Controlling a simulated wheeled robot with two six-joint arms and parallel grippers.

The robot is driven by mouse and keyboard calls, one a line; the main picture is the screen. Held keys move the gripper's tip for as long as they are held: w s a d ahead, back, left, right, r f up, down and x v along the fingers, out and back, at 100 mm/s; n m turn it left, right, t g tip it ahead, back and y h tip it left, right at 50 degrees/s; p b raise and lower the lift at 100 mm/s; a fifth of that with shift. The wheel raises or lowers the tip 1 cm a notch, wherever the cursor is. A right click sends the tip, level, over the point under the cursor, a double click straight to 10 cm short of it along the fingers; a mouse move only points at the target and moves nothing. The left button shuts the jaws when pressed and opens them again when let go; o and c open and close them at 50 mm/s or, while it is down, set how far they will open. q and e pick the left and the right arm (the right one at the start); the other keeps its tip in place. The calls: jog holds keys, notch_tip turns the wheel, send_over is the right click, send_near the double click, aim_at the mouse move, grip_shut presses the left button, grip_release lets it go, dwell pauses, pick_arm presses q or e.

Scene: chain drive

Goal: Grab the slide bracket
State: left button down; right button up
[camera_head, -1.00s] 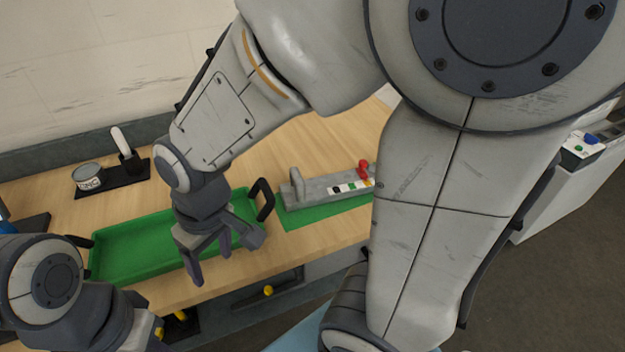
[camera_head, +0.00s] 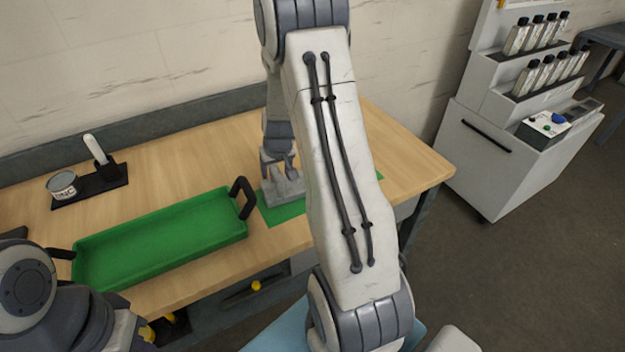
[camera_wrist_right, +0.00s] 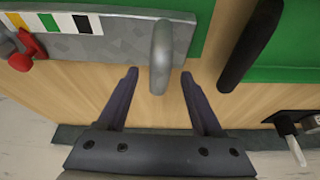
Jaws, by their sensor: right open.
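The grey slide bracket (camera_head: 287,190) stands on a green mat (camera_head: 283,212) to the right of the green tray, partly hidden behind my right arm. In the right wrist view it is a long grey block (camera_wrist_right: 130,38) with coloured squares, a red knob (camera_wrist_right: 28,52) and a rounded upright post (camera_wrist_right: 160,50). My right gripper (camera_head: 278,170) is open and points down close above the bracket's left end. In the right wrist view its fingertips (camera_wrist_right: 159,76) lie either side of the post's near end; I cannot tell whether they touch it. My left gripper is out of view.
The empty green tray (camera_head: 165,270) with black handles (camera_head: 243,196) lies left of the mat. A round tin (camera_head: 62,184) and a white-handled tool (camera_head: 96,149) stand on a dark pad behind it. A white cabinet with bottles (camera_head: 530,120) is at the right.

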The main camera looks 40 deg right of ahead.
jog(key=b+x, duration=0.1)
jog(key=x, duration=0.4)
jog(key=shift+w+f, duration=0.1)
jog(key=shift+f, duration=0.1)
grip_shut()
dwell(1.1)
jog(key=shift+w+d+r, duration=0.1)
jog(key=shift+r, duration=0.1)
